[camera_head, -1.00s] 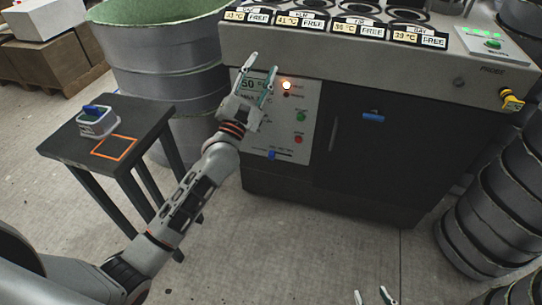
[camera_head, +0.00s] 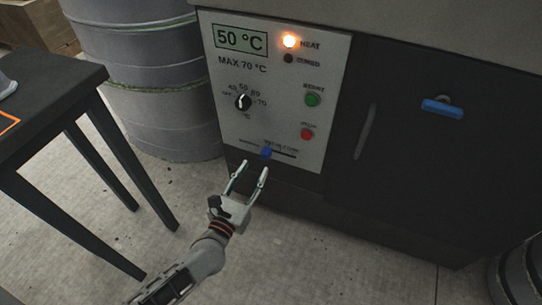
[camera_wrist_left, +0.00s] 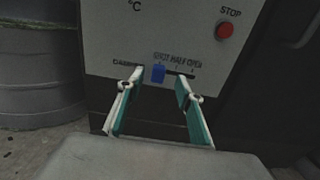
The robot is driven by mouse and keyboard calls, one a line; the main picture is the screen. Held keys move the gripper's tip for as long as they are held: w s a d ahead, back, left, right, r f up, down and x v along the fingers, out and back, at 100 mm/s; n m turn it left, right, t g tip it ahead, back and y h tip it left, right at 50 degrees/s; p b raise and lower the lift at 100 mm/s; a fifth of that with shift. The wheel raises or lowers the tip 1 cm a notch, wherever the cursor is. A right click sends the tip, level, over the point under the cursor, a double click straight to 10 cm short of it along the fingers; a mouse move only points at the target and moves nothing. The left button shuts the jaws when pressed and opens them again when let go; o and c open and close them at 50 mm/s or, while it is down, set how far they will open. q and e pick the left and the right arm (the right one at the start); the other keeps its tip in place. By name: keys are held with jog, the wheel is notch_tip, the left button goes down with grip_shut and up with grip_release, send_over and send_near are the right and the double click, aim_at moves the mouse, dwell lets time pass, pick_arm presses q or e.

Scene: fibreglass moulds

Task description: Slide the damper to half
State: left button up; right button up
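The damper is a small blue slider knob (camera_head: 266,152) in a dark horizontal slot (camera_head: 285,154) at the bottom of the white control panel (camera_head: 230,75). In the left wrist view the blue knob (camera_wrist_left: 158,73) sits at the left part of the slot, below the word "SHUT"; "HALF" and "OPEN" are marked further right. My left gripper (camera_head: 250,174) is open and empty, just below and in front of the knob. In the left wrist view its fingers (camera_wrist_left: 158,92) stand on either side of the knob, apart from it. My right gripper is out of view.
The panel also has a lit HEAT lamp (camera_head: 290,41), a 50 °C display (camera_head: 240,38), a dial (camera_head: 243,102), a green button (camera_head: 313,100) and a red button (camera_head: 307,134). A dark table (camera_head: 50,100) stands left. A blue door latch (camera_head: 442,108) is right.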

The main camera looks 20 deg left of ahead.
aim_at(264, 156)
pick_arm(q)
jog(key=w, duration=0.3)
jog(key=w+f+b, duration=0.1)
jog(key=w, duration=0.1)
jog(key=shift+w+d+f, duration=0.1)
jog(key=shift+w+f, duration=0.1)
jog(key=shift+w, duration=0.2)
jog(key=shift+w+r, duration=0.1)
jog(key=shift+w, duration=0.7)
grip_shut()
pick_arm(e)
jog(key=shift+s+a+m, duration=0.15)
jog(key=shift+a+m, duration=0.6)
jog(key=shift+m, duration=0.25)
